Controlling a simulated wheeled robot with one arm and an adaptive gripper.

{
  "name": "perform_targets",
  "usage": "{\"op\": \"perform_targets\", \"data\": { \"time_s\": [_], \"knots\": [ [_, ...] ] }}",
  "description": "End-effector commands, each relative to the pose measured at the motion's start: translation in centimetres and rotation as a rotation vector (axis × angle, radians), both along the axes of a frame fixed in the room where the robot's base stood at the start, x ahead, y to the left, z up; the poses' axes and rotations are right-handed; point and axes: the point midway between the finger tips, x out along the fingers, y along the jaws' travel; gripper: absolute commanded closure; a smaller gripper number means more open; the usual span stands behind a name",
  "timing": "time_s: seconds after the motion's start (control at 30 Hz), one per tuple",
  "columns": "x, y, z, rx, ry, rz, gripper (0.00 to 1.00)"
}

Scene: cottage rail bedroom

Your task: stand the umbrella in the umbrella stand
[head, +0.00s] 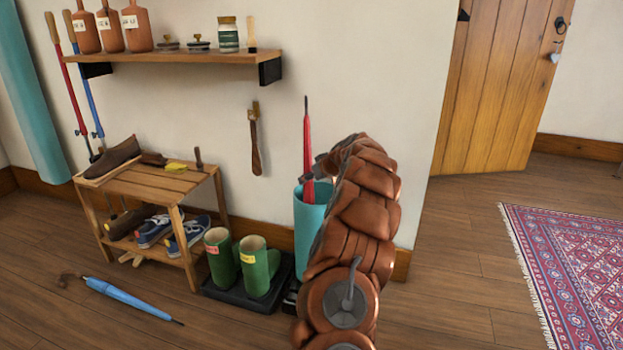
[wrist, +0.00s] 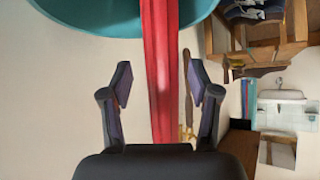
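A red umbrella (head: 307,150) stands nearly upright in the teal umbrella stand (head: 308,222), its dark tip pointing up. Its lower part is hidden inside the stand. In the wrist view the red umbrella (wrist: 161,65) runs between the fingers of my gripper (wrist: 160,84), up to the teal stand (wrist: 90,20) at the top. The fingers are spread, with a visible gap on each side of the umbrella. In the head view my arm hides most of the gripper and the stand's right side. A blue umbrella (head: 127,299) lies on the floor at lower left.
Green boots (head: 258,268) on a dark tray (head: 228,291) are left of the stand. A wooden shoe rack (head: 150,188) stands further left. A wall shelf (head: 180,57) and a hanging brush (head: 255,140) are above. Floor toward the patterned rug (head: 575,260) is clear.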

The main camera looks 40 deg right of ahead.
Motion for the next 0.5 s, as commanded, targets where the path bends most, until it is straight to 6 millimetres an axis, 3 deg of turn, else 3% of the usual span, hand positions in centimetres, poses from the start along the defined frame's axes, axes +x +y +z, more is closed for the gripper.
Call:
{"op": "perform_targets", "data": {
  "time_s": [0.1,0.5],
  "knots": [
    [0.0,0.0,-0.04,0.0,0.0,0.0,0.25],
    [-0.27,0.02,0.1,0.0,0.001,0.0,0.25]
  ]
}}
